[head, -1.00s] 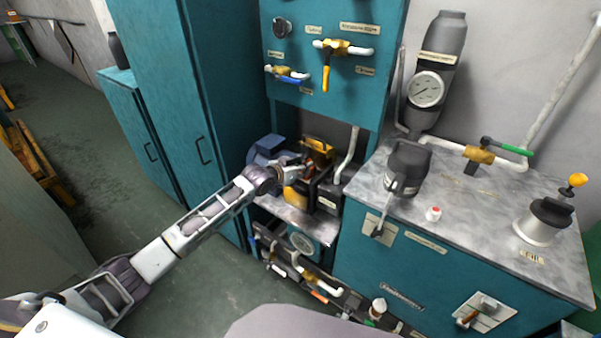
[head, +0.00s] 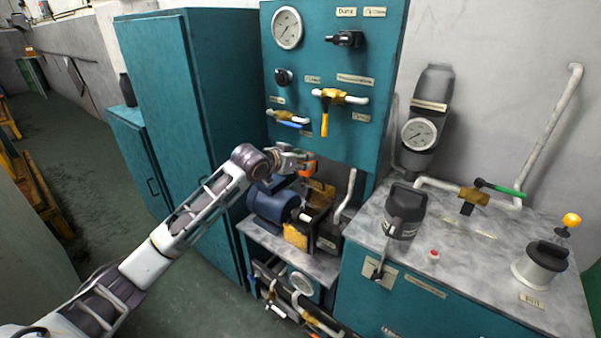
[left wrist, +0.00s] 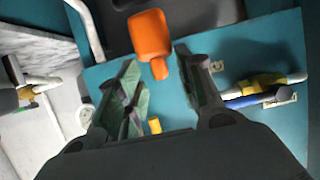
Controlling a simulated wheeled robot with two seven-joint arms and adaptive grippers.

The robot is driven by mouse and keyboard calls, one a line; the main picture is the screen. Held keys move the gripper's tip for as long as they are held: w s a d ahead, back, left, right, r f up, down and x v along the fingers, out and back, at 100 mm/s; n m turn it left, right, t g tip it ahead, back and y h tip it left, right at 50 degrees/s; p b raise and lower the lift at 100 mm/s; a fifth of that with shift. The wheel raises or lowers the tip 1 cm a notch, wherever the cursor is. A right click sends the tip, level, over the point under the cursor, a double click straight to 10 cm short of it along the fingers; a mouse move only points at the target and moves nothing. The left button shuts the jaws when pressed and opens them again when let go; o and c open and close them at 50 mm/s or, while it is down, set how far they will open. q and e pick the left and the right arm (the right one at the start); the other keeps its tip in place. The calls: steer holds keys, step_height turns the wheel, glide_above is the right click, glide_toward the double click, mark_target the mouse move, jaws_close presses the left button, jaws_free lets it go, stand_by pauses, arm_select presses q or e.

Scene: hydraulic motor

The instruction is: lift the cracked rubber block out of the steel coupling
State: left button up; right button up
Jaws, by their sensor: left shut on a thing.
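My left gripper (head: 306,160) is raised above the motor and pump unit on the lower bench. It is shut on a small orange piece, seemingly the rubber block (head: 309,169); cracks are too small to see. In the left wrist view the orange piece (left wrist: 150,34) shows at and beyond the fingertips of the gripper (left wrist: 160,85). The blue motor (head: 272,203) sits below the gripper. A pale shaft end, perhaps part of the steel coupling (head: 304,216), shows between the motor and the yellow housing (head: 297,236). My right gripper is not in view.
A teal panel (head: 350,95) with valves and gauges rises right behind the gripper. A tall teal cabinet (head: 165,100) stands to the left. The grey bench top (head: 465,250) at right holds a dark jug (head: 404,212) and a pot. Pipes and a gauge crowd the shelf below.

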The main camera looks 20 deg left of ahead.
arm_select(q)
steer(key=shift+r, duration=1.9)
